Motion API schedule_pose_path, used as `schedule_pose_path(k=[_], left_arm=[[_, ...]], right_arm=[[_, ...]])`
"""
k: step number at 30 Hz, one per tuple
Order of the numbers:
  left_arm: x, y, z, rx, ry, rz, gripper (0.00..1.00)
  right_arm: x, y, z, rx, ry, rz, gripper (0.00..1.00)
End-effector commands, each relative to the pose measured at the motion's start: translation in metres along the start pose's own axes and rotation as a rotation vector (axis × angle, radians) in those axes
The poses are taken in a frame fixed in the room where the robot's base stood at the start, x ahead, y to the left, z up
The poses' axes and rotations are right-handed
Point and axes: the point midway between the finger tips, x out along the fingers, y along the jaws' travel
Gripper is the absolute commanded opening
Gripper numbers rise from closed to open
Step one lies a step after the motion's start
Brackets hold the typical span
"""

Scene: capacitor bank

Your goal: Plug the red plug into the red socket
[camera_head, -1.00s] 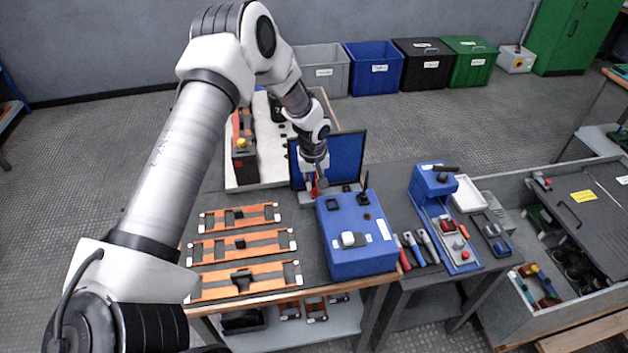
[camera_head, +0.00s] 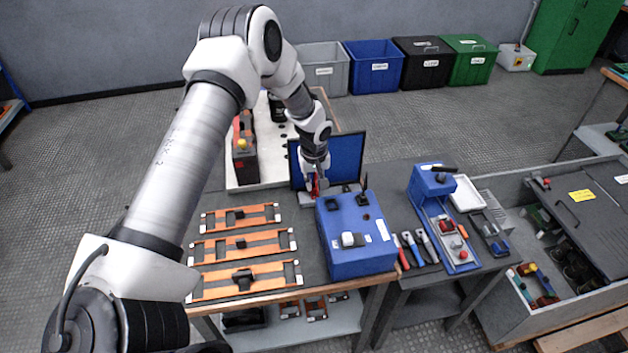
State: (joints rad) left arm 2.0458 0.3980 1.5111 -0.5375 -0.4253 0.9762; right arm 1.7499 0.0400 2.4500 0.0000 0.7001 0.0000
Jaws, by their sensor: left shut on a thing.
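My left arm reaches in from the left, over the table. Its gripper (camera_head: 316,187) is low behind the blue box, in front of the upright blue panel (camera_head: 346,158). It is shut on a small red thing, seemingly the red plug (camera_head: 315,189), mostly hidden by the gripper. A light grey base (camera_head: 307,199) lies right under it. I cannot tell whether the plug touches a socket; no red socket shows clearly. My right gripper is not in view.
The blue box (camera_head: 359,258) stands just in front of the gripper. Orange frames (camera_head: 241,243) lie on the table at left. A white board with a battery-like block (camera_head: 244,158) is behind. Hand tools (camera_head: 417,250) and a blue fixture (camera_head: 446,231) stand at right.

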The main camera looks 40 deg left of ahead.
Motion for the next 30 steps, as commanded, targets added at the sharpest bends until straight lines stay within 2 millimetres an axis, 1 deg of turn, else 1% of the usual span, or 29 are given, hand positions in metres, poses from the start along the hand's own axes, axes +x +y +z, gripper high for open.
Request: schedule_pose_path(k=[22, 23, 24, 25, 30], left_arm=[[0.0083, -0.0004, 0.0012, 0.000, -0.001, -0.001, 0.00], [0.0083, -0.0004, 0.0012, 0.000, 0.000, -0.001, 0.19], [0.0080, -0.0004, 0.0012, 0.000, 0.000, 0.000, 0.33], [0.0080, -0.0004, 0.0012, 0.000, -0.001, 0.000, 0.44], [0.0080, -0.0004, 0.0011, 0.000, 0.000, 0.000, 0.45]], right_arm=[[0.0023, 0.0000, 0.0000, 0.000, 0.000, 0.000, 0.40], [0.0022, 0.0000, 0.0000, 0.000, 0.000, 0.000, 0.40], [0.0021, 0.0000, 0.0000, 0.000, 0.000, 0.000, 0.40], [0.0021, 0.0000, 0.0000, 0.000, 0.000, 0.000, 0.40], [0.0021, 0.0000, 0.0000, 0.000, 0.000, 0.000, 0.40]])
